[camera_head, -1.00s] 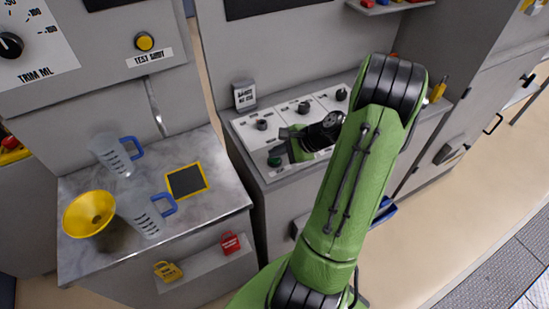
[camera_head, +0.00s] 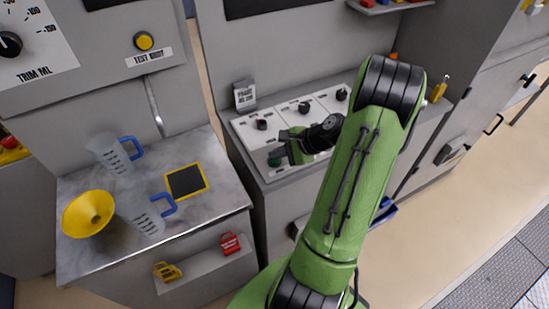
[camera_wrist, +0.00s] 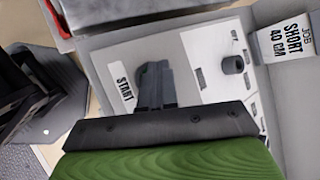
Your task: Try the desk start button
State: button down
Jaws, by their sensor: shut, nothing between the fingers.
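The desk start button (camera_head: 273,162) is a small green knob at the front left corner of the white panel on the desk. In the head view my gripper (camera_head: 283,153) is right beside it and partly covers it. In the wrist view the shut fingers (camera_wrist: 153,68) point down at the panel beside the START label (camera_wrist: 124,88). The button is mostly hidden behind the fingertips there, with only a dark green edge (camera_wrist: 141,73) showing. I cannot tell whether the fingertips touch it. Nothing is held.
Several black knobs (camera_head: 304,107) stand on the panel. A job card (camera_head: 244,96) stands at its back left. A marble counter at left holds a yellow funnel (camera_head: 88,213), measuring jugs (camera_head: 113,154) and a black pad (camera_head: 186,181). The floor at right is clear.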

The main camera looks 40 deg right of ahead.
aim_at(278, 161)
dwell(0.3)
jog(key=shift+r+p, duration=0.9)
jog(key=shift+p, duration=0.1)
notch_tip(278, 161, up, 5)
jog(key=p, duration=0.5)
